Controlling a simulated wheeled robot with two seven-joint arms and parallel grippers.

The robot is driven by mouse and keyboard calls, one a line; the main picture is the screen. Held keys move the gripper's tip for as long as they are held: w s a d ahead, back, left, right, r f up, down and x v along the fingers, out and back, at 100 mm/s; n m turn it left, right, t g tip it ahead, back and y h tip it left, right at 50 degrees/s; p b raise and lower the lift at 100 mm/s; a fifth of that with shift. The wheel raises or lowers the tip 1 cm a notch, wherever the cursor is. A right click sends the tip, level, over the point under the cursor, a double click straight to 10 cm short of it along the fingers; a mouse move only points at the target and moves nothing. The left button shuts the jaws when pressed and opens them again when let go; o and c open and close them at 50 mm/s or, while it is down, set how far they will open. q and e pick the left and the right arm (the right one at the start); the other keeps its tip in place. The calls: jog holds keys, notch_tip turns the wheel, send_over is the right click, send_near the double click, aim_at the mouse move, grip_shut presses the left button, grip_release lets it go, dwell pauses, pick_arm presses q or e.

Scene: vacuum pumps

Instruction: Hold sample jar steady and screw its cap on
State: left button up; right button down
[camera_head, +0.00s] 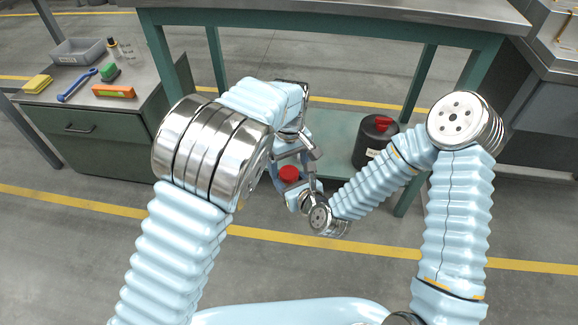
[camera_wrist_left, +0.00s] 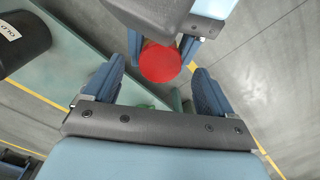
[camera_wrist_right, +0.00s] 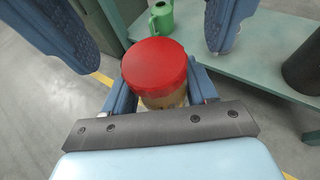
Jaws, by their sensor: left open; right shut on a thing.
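A red cap (camera_wrist_right: 156,66) sits on top of the sample jar (camera_wrist_right: 166,99), whose yellowish body shows just below it. I cannot tell how tightly the cap is seated. The cap also shows in the head view (camera_head: 288,173) and the left wrist view (camera_wrist_left: 160,62). My right gripper (camera_wrist_right: 160,88) is shut around the jar body below the cap and holds it in the air. My left gripper (camera_wrist_left: 158,68) is open, with its two blue fingers on either side of the cap's direction and apart from it. Most of the jar body is hidden.
A green-legged table (camera_head: 330,12) stands ahead with a lower shelf carrying a black drum (camera_head: 375,142) and a green can (camera_wrist_right: 161,17). A side cabinet (camera_head: 60,107) at left holds a grey bin, a blue wrench and small items. The floor around the grippers is clear.

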pick_arm(q)
notch_tip(320, 180, up, 10)
jog(key=shift+r, duration=0.25)
jog(key=shift+f, duration=0.1)
dwell(0.4)
